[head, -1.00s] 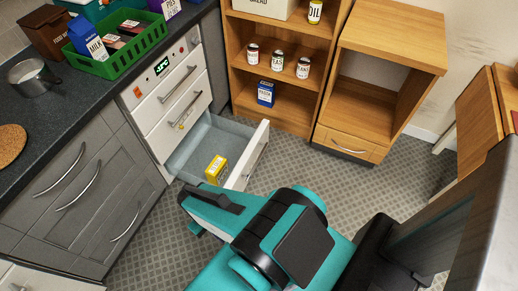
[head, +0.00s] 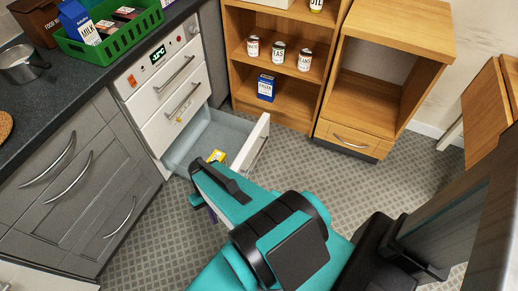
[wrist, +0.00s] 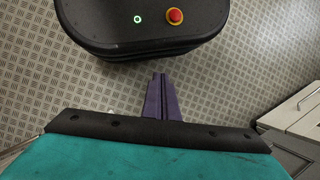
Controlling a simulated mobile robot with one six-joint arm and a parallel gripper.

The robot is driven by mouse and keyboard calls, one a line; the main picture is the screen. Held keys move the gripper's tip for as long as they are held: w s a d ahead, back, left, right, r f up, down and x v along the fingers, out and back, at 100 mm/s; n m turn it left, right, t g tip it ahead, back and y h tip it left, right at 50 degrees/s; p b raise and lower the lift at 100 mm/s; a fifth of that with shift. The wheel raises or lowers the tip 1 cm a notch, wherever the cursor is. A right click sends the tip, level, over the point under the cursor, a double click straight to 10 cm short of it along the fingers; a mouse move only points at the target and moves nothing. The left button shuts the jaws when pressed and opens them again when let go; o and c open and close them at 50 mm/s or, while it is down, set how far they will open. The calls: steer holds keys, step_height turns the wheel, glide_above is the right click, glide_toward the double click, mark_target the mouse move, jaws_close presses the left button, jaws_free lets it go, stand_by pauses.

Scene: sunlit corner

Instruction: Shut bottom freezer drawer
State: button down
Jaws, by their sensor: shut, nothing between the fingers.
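The bottom freezer drawer (head: 264,140) is pulled well out of the white freezer (head: 172,85) in the head view. Its two upper drawers are shut. A yellow box (head: 217,156) lies inside the open drawer, partly covered by my arm. My gripper is mostly hidden under my teal arm in the head view, just in front of the drawer's near side. In the wrist view my gripper (wrist: 158,82) shows as two purple fingers pressed together and empty, over the patterned floor. I cannot tell whether it touches the drawer.
Grey cabinets (head: 75,185) with bar handles stand left of the freezer. A wooden shelf (head: 270,55) with cans and a blue box stands behind the drawer. A wooden cabinet (head: 355,135) is to its right. Patterned floor (head: 370,185) is clear between them.

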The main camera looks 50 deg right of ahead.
steer(key=w+d+f+m+t+y+b, duration=0.1)
steer(key=w+d+f+m+t+b, duration=0.15)
steer(key=d+b, duration=0.4)
steer(key=w+d+f+m+t+y+b, duration=0.1)
steer(key=w+d+m+t+b, duration=0.2)
steer(key=d, duration=0.6)
steer(key=w+d+f+m+t+y+b, duration=0.1)
steer(key=w+d+f+m+t+b, duration=0.1)
steer(key=w+d+b, duration=0.45)
steer(key=s+d+r+m+t+h+b, duration=0.1)
steer(key=s+d+t+b, duration=0.1)
steer(key=d, duration=0.7)
steer(key=s+d+r+m+t+h+b, duration=0.1)
steer(key=s+d+b, duration=0.3)
steer(key=d, duration=0.5)
steer(key=s+d+r+m+t+h+b, duration=0.1)
steer(key=s+d+m+t+b, duration=0.1)
steer(key=d, duration=0.7)
steer(key=shift+s+t+h+b, duration=0.35)
steer(key=shift+s+b, duration=0.55)
steer(key=shift+s, duration=0.15)
steer(key=shift+w+m, duration=0.1)
steer(key=shift+m, duration=0.15)
steer(key=b, duration=0.4)
glide_toward(254, 145)
step_height(254, 145, down, 3)
steer(key=w, duration=0.2)
steer(key=shift+w+a+r+b, duration=0.2)
steer(key=shift+w+a+b, duration=0.1)
steer(key=shift+w+a, duration=0.45)
